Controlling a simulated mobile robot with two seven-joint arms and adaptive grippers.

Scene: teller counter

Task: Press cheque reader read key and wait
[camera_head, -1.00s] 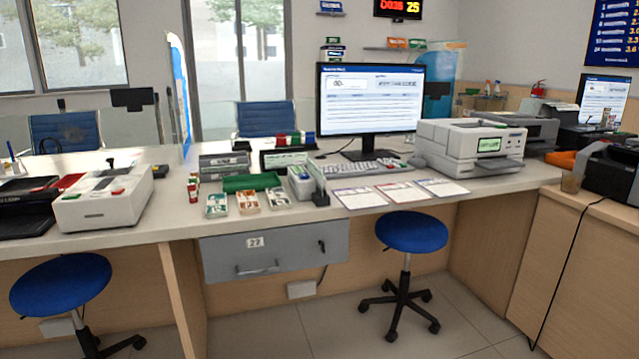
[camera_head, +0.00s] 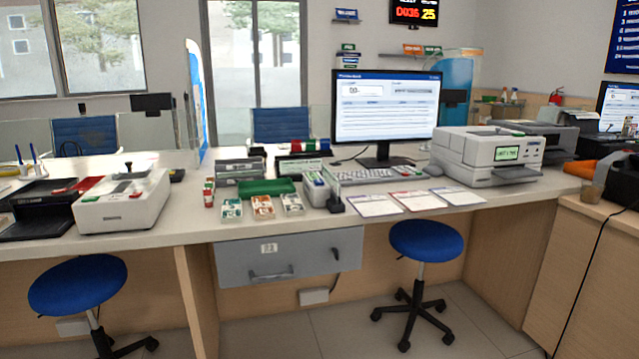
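No label marks the cheque reader, and I cannot tell for certain which machine it is. A white machine (camera_head: 487,153) with a lit green display stands on the counter, right of the monitor. Another white machine (camera_head: 122,203) with a black part on top and small red and green keys stands at the counter's left. A low grey device (camera_head: 240,172) and a dark one with a small lit screen (camera_head: 302,165) sit mid-counter. Neither of my grippers is in view, and nothing touches any of these machines.
The counter (camera_head: 345,228) also holds a monitor (camera_head: 386,105), a keyboard (camera_head: 375,175), banknote bundles (camera_head: 263,207), a green tray (camera_head: 266,187) and paper forms (camera_head: 418,200). Blue stools (camera_head: 427,241) (camera_head: 78,285) stand before it. A grey drawer (camera_head: 290,257) hangs underneath. Floor (camera_head: 360,335) shows between the stools.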

